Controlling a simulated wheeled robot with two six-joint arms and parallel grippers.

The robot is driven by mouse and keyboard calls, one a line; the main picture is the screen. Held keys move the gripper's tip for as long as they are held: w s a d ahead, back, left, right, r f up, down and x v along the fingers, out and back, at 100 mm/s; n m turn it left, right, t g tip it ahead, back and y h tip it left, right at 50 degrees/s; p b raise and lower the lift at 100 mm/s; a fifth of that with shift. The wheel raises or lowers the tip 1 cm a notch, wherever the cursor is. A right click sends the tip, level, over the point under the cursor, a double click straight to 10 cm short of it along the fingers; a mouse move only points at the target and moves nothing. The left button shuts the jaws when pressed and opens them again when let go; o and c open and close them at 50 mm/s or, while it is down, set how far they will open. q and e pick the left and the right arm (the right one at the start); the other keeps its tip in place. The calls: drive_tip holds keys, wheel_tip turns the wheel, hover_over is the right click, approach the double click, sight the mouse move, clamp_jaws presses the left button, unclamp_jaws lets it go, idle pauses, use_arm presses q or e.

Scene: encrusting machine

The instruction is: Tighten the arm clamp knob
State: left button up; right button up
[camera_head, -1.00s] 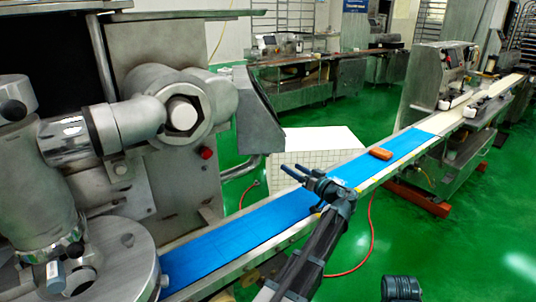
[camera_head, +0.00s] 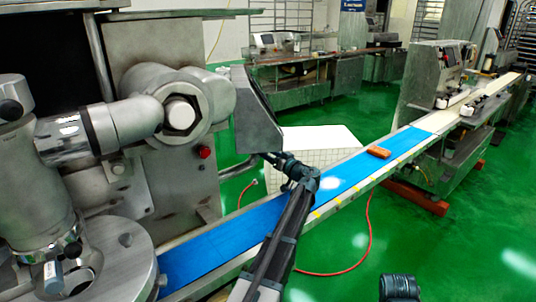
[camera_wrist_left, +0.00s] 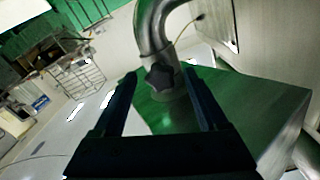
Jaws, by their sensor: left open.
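The arm clamp knob (camera_wrist_left: 160,77) is a dark, star-shaped knob on a curved metal pipe arm (camera_wrist_left: 152,32) in the left wrist view. In that view it appears between the two fingertips of my left gripper (camera_wrist_left: 159,84). The fingers are apart, and I see no clear contact with the knob. In the head view my left gripper (camera_head: 270,159) is just below the grey control box (camera_head: 256,115), by the bent pipe (camera_head: 238,170). I cannot make out the knob in the head view.
A blue conveyor belt (camera_head: 225,240) runs under my left arm. An orange block (camera_head: 379,152) lies farther along it. The large steel machine (camera_head: 180,170) fills the left side, with a red button (camera_head: 205,152). Green floor lies open to the right.

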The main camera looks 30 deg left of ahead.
use_arm(q)
clamp_jaws()
idle(0.4)
drive_tip(key=shift+m, duration=0.3)
drive_tip(key=m, duration=2.9)
drive_tip(key=shift+m, duration=0.3)
